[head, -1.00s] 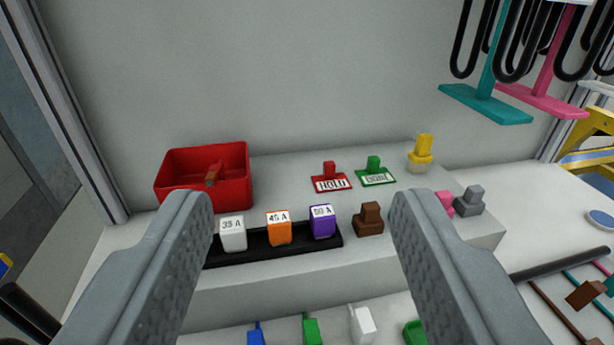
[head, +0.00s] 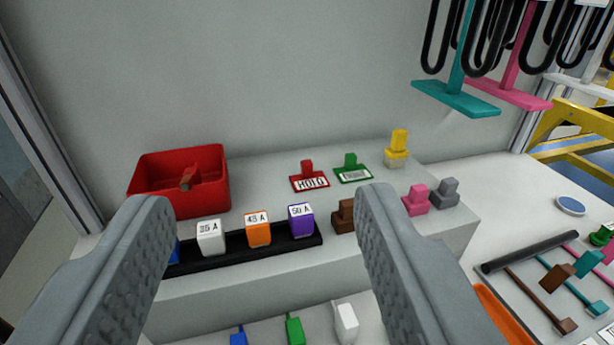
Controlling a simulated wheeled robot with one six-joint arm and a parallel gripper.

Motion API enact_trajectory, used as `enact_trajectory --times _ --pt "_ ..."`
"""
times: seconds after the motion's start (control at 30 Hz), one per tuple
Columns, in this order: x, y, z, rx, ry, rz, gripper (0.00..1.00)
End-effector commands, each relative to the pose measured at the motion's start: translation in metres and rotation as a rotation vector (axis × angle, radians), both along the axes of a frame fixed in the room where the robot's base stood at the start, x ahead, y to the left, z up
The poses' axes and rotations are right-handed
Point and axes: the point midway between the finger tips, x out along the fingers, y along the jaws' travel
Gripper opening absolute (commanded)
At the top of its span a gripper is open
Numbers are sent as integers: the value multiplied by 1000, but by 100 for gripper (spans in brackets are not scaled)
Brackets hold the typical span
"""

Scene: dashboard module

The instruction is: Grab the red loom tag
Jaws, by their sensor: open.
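A red tag (head: 309,178) with a white label reading HOLD and a small upright red grip lies on the raised grey ledge, back of its middle. A green tag (head: 353,171) of like shape lies just right of it. My gripper (head: 264,205) is open and empty, its two grey fingers wide apart. In the picture the red tag shows between the fingers, beyond their tips and nearer the right one. The fingers do not touch it.
A red bin (head: 212,178) stands at the ledge's left. A black strip (head: 192,262) holds blue, white, orange and purple fuses in front. Brown, pink, grey and yellow pieces stand at right. Teal (head: 457,97) and pink hangers with black loops hang upper right.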

Motion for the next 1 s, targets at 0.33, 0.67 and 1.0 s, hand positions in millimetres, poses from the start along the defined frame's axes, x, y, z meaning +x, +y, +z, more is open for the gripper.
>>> enact_trajectory --times 0.33,0.67,1.0 --pt "0 0 0 0 0 0 48" --pt "39 -5 7 -25 140 -11 42" --pt "111 -18 12 -69 425 -5 42"
